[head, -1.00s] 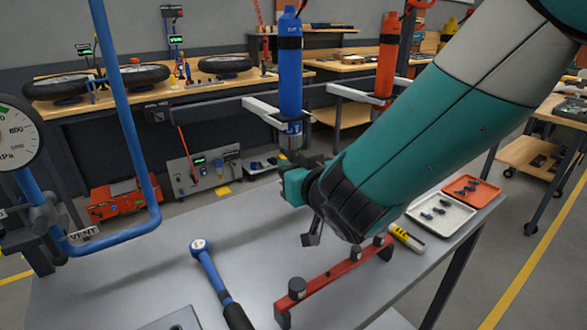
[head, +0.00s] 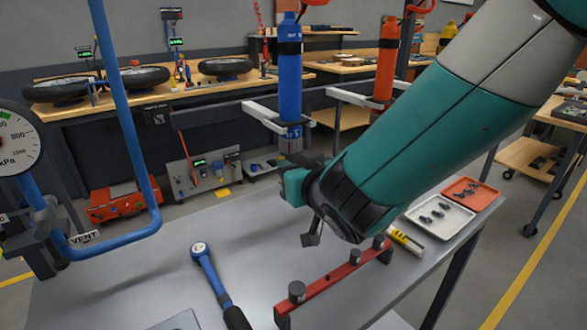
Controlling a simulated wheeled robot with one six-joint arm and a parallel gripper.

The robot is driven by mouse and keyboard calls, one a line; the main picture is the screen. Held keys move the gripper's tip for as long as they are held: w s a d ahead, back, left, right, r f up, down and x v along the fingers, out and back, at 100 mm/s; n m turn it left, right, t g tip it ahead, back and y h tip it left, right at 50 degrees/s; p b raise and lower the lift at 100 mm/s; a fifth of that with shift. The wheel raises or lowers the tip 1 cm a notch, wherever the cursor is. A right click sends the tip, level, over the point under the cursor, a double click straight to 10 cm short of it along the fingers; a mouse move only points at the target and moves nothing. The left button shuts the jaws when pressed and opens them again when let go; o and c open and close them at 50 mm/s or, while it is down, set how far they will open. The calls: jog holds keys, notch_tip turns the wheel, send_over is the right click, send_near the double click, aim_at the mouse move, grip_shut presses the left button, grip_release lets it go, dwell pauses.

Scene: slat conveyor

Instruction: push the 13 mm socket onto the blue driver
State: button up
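The blue driver (head: 289,85) hangs upright in a pale bracket above the table, its nose pointing down. My gripper (head: 302,160) is at the end of my teal arm, close below the driver's nose. Its fingers are small, dark and partly hidden by my wrist, so I cannot tell whether they are open or shut. No socket can be made out between the fingers and the nose, and I cannot tell if they touch. A red rail (head: 328,280) on the table carries dark sockets, one at its near end (head: 297,291) and others at the far end. Their sizes are unreadable.
An orange driver (head: 385,65) hangs further right. A blue-headed torque wrench (head: 209,268) lies left of the rail. A white tray (head: 425,226), an orange tray (head: 487,200) and a yellow-labelled tube (head: 405,240) are at the right. A blue pipe (head: 130,130) and gauge (head: 18,140) stand left.

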jog(key=shift+r+p, duration=0.3)
jog(key=shift+r, duration=0.25)
jog(key=o, duration=1.4)
jog(key=shift+c, duration=0.2)
jog(key=shift+s+f, duration=0.1)
